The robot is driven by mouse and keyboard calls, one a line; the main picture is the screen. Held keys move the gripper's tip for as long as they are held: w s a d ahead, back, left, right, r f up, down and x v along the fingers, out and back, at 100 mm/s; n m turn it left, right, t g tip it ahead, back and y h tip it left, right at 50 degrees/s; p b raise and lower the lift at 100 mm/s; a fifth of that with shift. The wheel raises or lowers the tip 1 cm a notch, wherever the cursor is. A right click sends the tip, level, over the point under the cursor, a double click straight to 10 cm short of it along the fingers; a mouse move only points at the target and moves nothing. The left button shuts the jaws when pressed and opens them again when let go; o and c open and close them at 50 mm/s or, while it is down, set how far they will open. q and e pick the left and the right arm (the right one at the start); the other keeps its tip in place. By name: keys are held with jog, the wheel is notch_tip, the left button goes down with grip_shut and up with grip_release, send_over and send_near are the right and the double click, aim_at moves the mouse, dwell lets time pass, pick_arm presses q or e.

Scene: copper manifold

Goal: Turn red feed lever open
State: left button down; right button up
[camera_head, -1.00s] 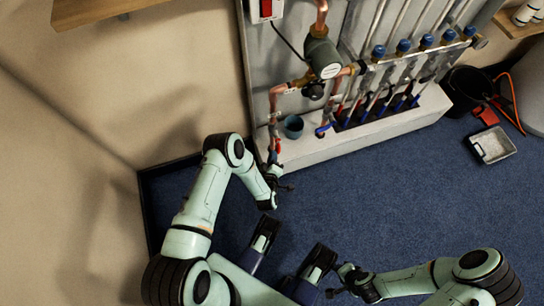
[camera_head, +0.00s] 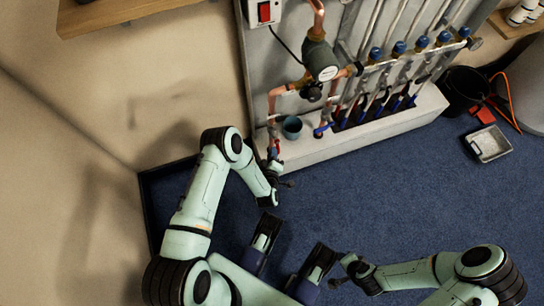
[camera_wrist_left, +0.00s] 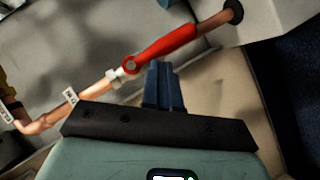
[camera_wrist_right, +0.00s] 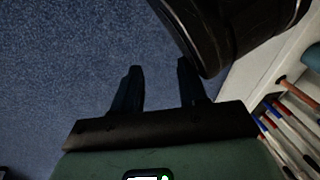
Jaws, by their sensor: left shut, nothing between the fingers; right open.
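The red feed lever (camera_wrist_left: 165,48) sits on a copper pipe in the left wrist view. Its handle lies roughly along the pipe, with its pivot at the lower left end. In the head view the lever (camera_head: 274,150) is small, low on the left pipe. My left gripper (camera_wrist_left: 163,66) is shut and empty, with its fingertips just beside the lever's lower edge; I cannot tell whether they touch it. It also shows in the head view (camera_head: 276,169). My right gripper (camera_wrist_right: 160,70) is open and empty, away from the manifold; in the head view it is at the lower right (camera_head: 340,284).
Blue valves and pipes (camera_head: 390,75) fill the panel to the right. A black bucket (camera_head: 463,88) and grey tray (camera_head: 489,144) are at the right. Blue floor (camera_head: 400,195) is open between.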

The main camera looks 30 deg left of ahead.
jog(key=w+r+t+p, duration=0.1)
jog(key=w+r+p, duration=0.1)
jog(key=w+r, duration=0.15)
pick_arm(q)
notch_tip(320, 180, up, 16)
jog(key=p, duration=0.2)
jog(key=shift+p, duration=0.4)
pick_arm(e)
jog(key=s+a+r+g, duration=0.1)
jog(key=s+a+r, duration=0.2)
jog(key=s, duration=0.3)
jog(key=shift+a+r+n+g+y, duration=0.25)
jog(key=shift+r+n+g+y, duration=0.05)
jog(key=shift+y, duration=0.1)
pick_arm(q)
jog(key=shift+s+f, duration=0.1)
